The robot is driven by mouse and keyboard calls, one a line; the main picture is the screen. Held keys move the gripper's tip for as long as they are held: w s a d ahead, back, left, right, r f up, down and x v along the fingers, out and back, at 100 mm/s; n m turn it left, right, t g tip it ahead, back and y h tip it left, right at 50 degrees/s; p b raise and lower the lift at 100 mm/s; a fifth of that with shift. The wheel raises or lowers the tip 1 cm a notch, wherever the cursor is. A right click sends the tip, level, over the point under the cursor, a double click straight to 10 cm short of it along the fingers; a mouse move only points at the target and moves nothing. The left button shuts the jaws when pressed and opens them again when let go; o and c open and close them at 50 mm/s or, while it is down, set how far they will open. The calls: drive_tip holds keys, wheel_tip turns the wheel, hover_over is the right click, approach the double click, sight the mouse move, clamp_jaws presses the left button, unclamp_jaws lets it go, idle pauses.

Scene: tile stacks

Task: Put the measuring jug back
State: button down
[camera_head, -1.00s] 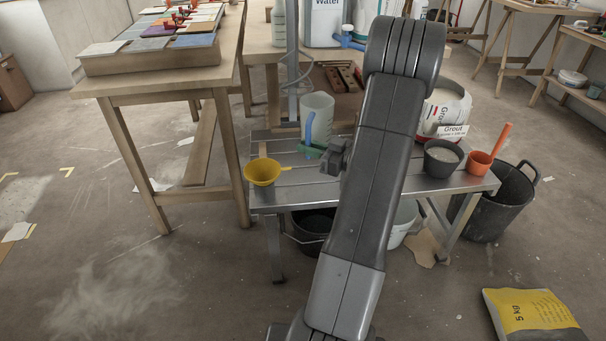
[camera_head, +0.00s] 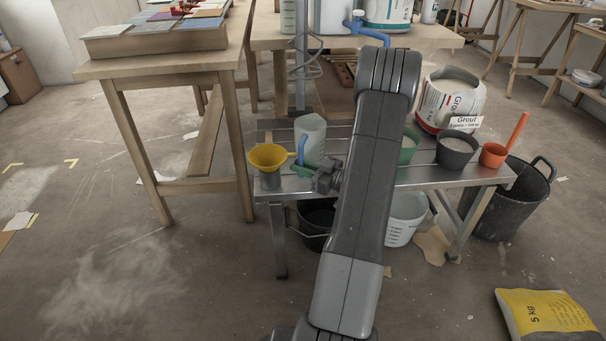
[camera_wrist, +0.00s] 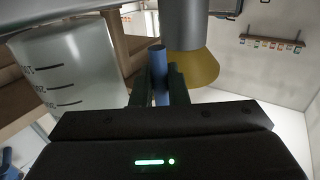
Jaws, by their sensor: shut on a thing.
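The measuring jug (camera_head: 311,132) is translucent with a blue handle (camera_head: 301,150) and looks upright over the left part of the low metal bench (camera_head: 436,174). My gripper (camera_wrist: 160,85) is shut on the blue handle in the wrist view, and the jug's wall with dark marks (camera_wrist: 70,78) fills the left of that view. I cannot tell whether the jug's base touches the bench. A yellow funnel (camera_head: 268,156) sits in a grey can (camera_head: 270,182) just left of the jug. In the wrist view the can (camera_wrist: 183,22) and funnel (camera_wrist: 205,70) are close to my fingers.
A green cup (camera_head: 409,147), a dark grey bucket (camera_head: 457,150) and an orange pot (camera_head: 493,155) stand right of my arm. A grout bag (camera_head: 449,97) is behind them. A metal mixer stand (camera_head: 300,70) rises behind the jug. A yellow bag (camera_head: 546,312) lies on the floor.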

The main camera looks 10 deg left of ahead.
drive_tip(key=shift+d+f, duration=0.15)
drive_tip(key=shift+f, duration=0.35)
drive_tip(key=shift+f, duration=0.1)
drive_tip(key=shift+f, duration=0.15)
drive_tip(key=c, duration=1.4)
unclamp_jaws()
drive_tip(key=shift+c, duration=0.2)
drive_tip(key=shift+r, duration=0.35)
drive_tip(key=p+v, duration=0.2)
drive_tip(key=v, duration=1)
drive_tip(key=shift+p, duration=0.4)
drive_tip(key=shift+f, duration=0.1)
